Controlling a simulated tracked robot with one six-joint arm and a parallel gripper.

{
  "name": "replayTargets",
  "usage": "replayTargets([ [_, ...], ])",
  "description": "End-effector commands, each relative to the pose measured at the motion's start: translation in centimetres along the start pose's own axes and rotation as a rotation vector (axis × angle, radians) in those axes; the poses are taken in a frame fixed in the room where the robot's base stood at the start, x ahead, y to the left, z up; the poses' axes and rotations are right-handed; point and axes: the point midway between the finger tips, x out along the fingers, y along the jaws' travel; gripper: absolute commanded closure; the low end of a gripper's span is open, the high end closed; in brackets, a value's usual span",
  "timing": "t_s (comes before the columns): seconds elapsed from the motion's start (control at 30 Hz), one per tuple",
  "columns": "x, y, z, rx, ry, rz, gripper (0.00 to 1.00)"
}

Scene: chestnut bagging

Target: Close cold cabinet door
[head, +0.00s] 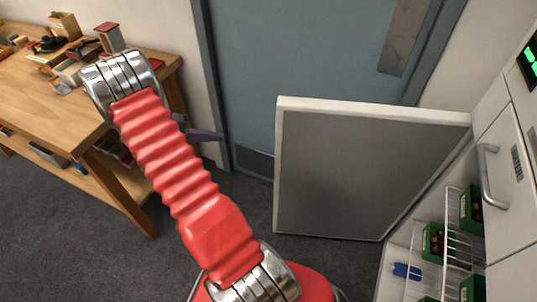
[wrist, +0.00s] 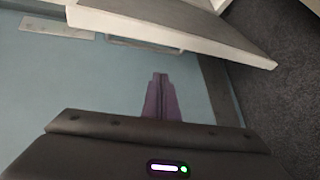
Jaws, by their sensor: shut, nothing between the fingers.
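The cold cabinet door (head: 345,170) stands wide open in the head view, a grey inner panel in a white frame. It reaches left from the white cabinet (head: 497,90) and stands in front of a blue-grey room door. In the wrist view the cabinet door (wrist: 180,25) crosses the top, its pale edge slanting to the right. My gripper (head: 218,136) is left of the door's free edge, with a gap between them. Its purple fingers (wrist: 160,85) are shut and empty, apart from the door in the wrist view. My red arm hides part of the gripper's base in the head view.
The cabinet's open compartment holds wire shelves (head: 455,232), green boxes (head: 432,243) and a small blue item (head: 407,270). A handle (head: 487,175) sticks out above. A wooden workbench (head: 50,100) with tools stands at left. Dark carpet (head: 200,232) is clear between bench and cabinet door.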

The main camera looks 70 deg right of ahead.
Motion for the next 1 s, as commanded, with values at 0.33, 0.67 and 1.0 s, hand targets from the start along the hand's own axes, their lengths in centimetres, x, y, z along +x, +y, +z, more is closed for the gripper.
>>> replayTargets([
  [0.33,7.8,-4.3,-2.5,0.055,-0.037,0.204,1.00],
  [0.67,13.4,-7.7,-3.2,0.093,-0.033,0.346,1.00],
  [1.0,13.9,-8.1,-3.3,0.099,-0.029,0.362,1.00],
])
